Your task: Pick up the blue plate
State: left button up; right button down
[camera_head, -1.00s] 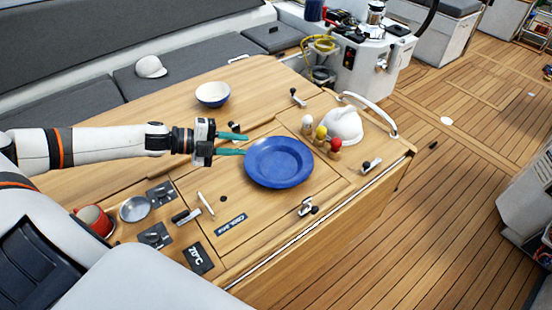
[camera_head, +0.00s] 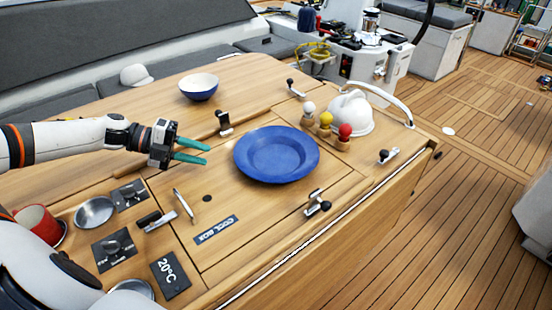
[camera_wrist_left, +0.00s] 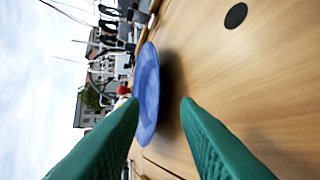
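The blue plate (camera_head: 276,154) lies on the wooden table, on the panel marked cool box. My left gripper (camera_head: 208,152) comes in from the left with its two green fingers apart, a short way left of the plate's rim and not touching it. In the left wrist view the plate (camera_wrist_left: 147,95) shows edge-on beyond and between the open fingers (camera_wrist_left: 160,110). Nothing is between the fingers. My right gripper is not in view.
A blue and white bowl (camera_head: 199,87) stands behind the plate. Colored knobs (camera_head: 326,124) and a white domed object (camera_head: 350,112) stand to the right. A red mug (camera_head: 38,224), a small metal pan (camera_head: 93,211) and latches (camera_head: 318,203) lie around the panel.

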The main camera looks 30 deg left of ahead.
aim_at(236, 174)
pick_arm(q)
jog(key=p+x, duration=0.1)
jog(key=x, duration=0.3)
jog(key=shift+w+d, duration=0.1)
jog(key=shift+d, duration=0.1)
jog(key=shift+w+d, duration=0.1)
jog(key=shift+d, duration=0.25)
jog(key=p+x, duration=0.2)
jog(key=x, duration=0.1)
jog(key=shift+d, duration=0.4)
jog(key=shift+w+d+f, duration=0.15)
jog(key=shift+d+f, duration=0.1)
jog(key=shift+c, duration=0.2)
grip_shut()
